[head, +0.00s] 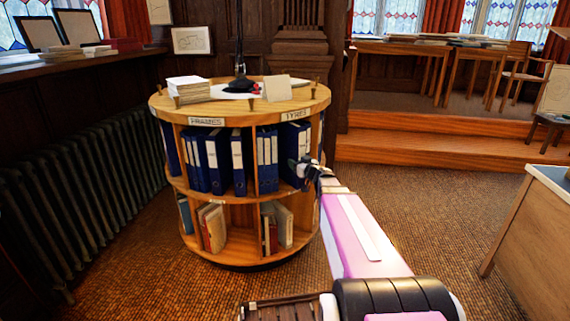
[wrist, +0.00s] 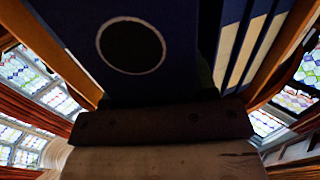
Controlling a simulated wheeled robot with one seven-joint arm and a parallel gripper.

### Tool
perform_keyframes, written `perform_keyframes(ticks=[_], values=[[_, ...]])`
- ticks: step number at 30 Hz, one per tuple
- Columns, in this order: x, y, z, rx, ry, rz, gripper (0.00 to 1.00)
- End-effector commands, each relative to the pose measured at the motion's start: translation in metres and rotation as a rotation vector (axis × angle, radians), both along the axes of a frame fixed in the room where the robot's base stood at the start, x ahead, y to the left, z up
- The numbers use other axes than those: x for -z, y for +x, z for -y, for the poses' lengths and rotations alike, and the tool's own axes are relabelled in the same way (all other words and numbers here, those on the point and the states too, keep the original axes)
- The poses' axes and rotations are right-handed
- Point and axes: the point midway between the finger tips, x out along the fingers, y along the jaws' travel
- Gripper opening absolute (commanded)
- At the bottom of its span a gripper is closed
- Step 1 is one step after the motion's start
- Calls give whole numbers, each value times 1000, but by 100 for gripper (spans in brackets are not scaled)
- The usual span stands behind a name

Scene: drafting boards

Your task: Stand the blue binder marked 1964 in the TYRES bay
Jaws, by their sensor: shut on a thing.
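The round wooden bookcase (head: 165,108) has an upper bay labelled TYRES (head: 296,114) on its right side. My gripper (head: 309,167) reaches in at the front of this bay and is shut on a blue binder (head: 293,138). This binder looks upright within the bay opening; I cannot tell whether it rests on the shelf. In the wrist view the held binder (wrist: 180,50) fills the upper middle, with a pale-rimmed dark finger hole. No 1964 marking is readable. Other blue binders (head: 267,155) with pale labels stand at the left of the bay.
The FRAMES bay (head: 206,121) to the left holds several blue binders. Lower shelves hold books (head: 212,228). A paper stack (head: 188,87) and card (head: 276,88) are on top. A radiator (head: 85,190) is left; a desk (head: 530,225) is right. Carpet between is clear.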

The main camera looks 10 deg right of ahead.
Motion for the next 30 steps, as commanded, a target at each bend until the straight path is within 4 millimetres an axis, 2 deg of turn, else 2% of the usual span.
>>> perform_keyframes(ticks=[1, 3, 9, 17, 21, 27, 30], values=[[0, 15, -5, -1, 2, 1, 3], [1, 28, -12, -1, 1, 0, 3], [0, 57, -27, 0, 1, 0, 3], [0, 69, -33, 0, 1, 0, 3], [0, 83, -39, 0, 1, 0, 3], [31, 79, -38, 1, 3, -1, 3], [35, 78, -38, 1, 1, 0, 3]])
